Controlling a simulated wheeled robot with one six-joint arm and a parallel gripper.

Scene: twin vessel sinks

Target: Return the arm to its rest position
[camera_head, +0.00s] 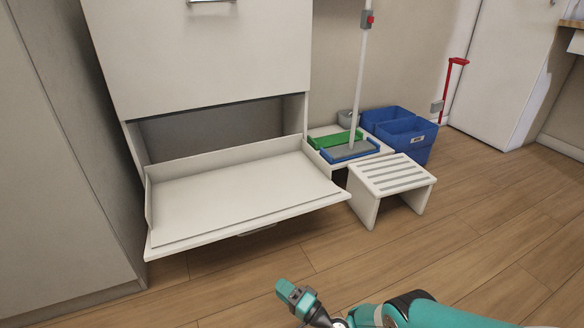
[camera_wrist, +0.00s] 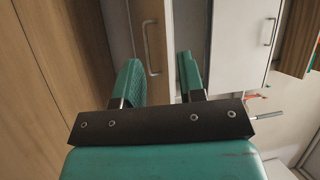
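My gripper (camera_head: 290,291) is low in the front middle of the head view, in front of the open drawer and apart from it. My teal arm (camera_head: 440,314) reaches in from the bottom right. In the wrist view the two teal fingers of my gripper (camera_wrist: 159,72) stand apart. Nothing is held between them; only cabinet fronts and a handle show in the background beyond the gap.
A low white drawer (camera_head: 235,196) is pulled out and looks empty. Right of it are a white slatted stool (camera_head: 393,175), blue crates (camera_head: 408,130), a green tray (camera_head: 334,140) and an upright pole (camera_head: 362,80). The wooden floor (camera_head: 480,235) at right is clear.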

